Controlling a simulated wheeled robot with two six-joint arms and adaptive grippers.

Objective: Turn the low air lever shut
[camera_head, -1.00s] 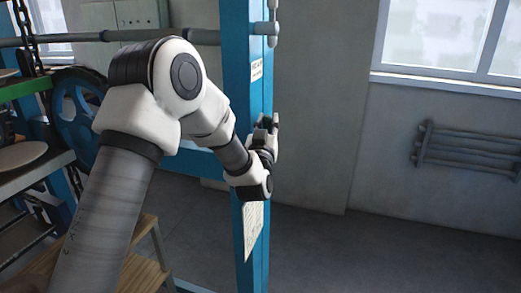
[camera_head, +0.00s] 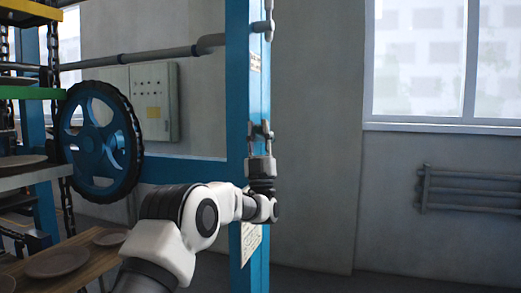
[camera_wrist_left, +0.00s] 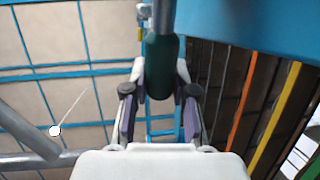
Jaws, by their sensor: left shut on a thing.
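A dark green lever handle (camera_wrist_left: 160,68) on a grey rod shows in the left wrist view, between the two fingers of my left gripper (camera_wrist_left: 160,92). The fingers are closed around it. In the head view my left gripper (camera_head: 261,130) points upward in front of the blue post (camera_head: 247,100). The handle is too small or hidden to make out there. My right gripper is in neither view.
A blue wheel (camera_head: 103,140) and shelves with plates (camera_head: 58,261) are at the left. A grey cabinet (camera_head: 155,103) hangs on the wall behind. A paper sheet (camera_head: 250,242) is on the post. Open floor lies right of the post.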

